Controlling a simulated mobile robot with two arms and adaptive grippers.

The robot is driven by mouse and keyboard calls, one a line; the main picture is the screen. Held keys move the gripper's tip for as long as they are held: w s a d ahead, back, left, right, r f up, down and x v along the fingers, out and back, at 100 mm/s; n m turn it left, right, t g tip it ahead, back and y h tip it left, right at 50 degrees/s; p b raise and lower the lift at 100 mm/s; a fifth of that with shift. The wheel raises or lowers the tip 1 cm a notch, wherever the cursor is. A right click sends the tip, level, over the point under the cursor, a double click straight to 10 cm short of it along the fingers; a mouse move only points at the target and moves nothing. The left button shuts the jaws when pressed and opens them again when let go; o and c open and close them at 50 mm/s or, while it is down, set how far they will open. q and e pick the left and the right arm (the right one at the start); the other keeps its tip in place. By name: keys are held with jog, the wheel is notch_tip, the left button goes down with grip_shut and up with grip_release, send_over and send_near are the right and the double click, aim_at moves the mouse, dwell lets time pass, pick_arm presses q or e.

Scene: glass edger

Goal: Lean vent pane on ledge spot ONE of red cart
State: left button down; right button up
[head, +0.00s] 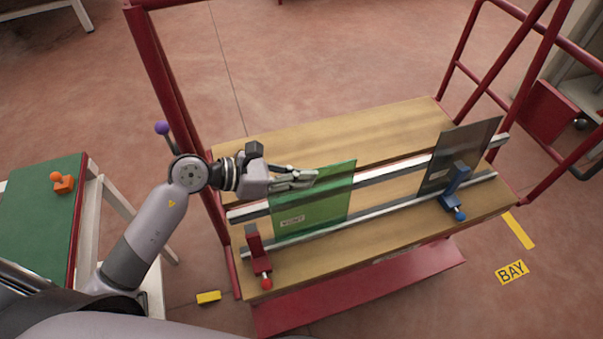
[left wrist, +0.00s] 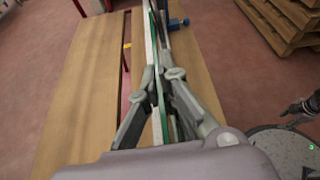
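The vent pane (head: 318,208) is a green glass sheet with a white label at its lower left. It stands tilted against the upper rail (head: 380,174) of the red cart, its bottom edge at the lower rail (head: 400,212); exact contact is hard to tell. My left gripper (head: 312,176) is at its upper left part. In the left wrist view my left gripper (left wrist: 163,78) has its fingers closed in on both sides of the pane's thin edge (left wrist: 158,100). A dark gripper, likely my right, shows partly at the right edge there (left wrist: 302,106); its fingers are unclear.
A dark grey pane (head: 460,152) leans at the rail's right part, beside a blue clamp (head: 457,180). A red clamp (head: 258,250) is at the left end. A green-topped table (head: 40,215) carries an orange object (head: 62,183). Wooden pallets (left wrist: 285,25) stand beyond.

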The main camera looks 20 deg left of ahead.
pick_arm(q)
jog(key=shift+f, duration=0.2)
jog(key=c, duration=1.7)
grip_release()
jog(key=shift+f, duration=0.15)
